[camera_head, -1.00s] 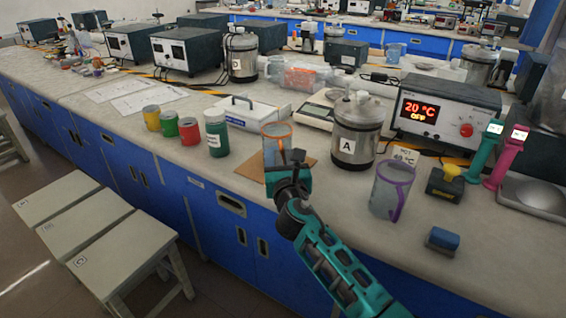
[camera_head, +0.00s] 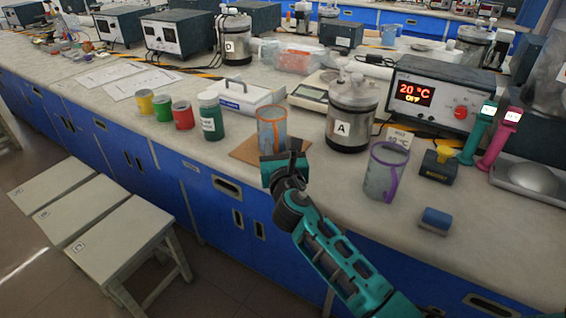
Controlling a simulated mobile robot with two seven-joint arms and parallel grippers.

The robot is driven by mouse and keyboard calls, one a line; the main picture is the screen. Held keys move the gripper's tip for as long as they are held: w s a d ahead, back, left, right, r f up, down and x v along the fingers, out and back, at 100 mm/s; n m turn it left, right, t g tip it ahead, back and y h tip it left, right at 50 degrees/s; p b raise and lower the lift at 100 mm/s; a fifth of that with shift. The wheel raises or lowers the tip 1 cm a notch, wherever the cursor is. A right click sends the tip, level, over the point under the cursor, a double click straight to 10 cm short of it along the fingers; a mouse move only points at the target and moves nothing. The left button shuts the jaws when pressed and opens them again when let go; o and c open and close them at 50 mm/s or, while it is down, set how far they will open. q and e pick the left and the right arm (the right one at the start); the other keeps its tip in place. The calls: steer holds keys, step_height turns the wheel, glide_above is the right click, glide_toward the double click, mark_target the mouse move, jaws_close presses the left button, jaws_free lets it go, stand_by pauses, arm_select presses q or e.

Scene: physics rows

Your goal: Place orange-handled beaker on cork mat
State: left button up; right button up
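The orange-handled beaker (camera_head: 270,128) is a clear, bluish beaker with an orange rim and handle. It stands upright and appears to rest on the brown cork mat (camera_head: 243,152) near the bench's front edge. My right gripper (camera_head: 285,157) is just in front of the beaker, on its handle side, and hides its lower part and some of the mat. The gripper's fingers overlap the handle's lower end in the picture; I cannot tell whether they touch it or how far apart they are. My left gripper is not in view.
A metal vessel marked A (camera_head: 351,118) is close behind right. Stools (camera_head: 118,250) stand below the bench.

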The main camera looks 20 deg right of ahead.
steer(key=v, duration=0.9)
steer(key=s+f+m+g+y, duration=0.3)
steer(key=s+f+m, duration=0.6)
steer(key=m, duration=0.6)
steer(key=s+a+f+m+g+y, duration=0.1)
steer(key=s+f+m+g+y, duration=0.2)
steer(key=s+f+m, duration=0.6)
steer(key=s+m, duration=0.1)
steer(key=m, duration=0.6)
steer(key=shift+s+a+f+g+p, duration=0.2)
steer(key=shift+s+a+g+p, duration=0.1)
steer(key=shift+p, duration=0.1)
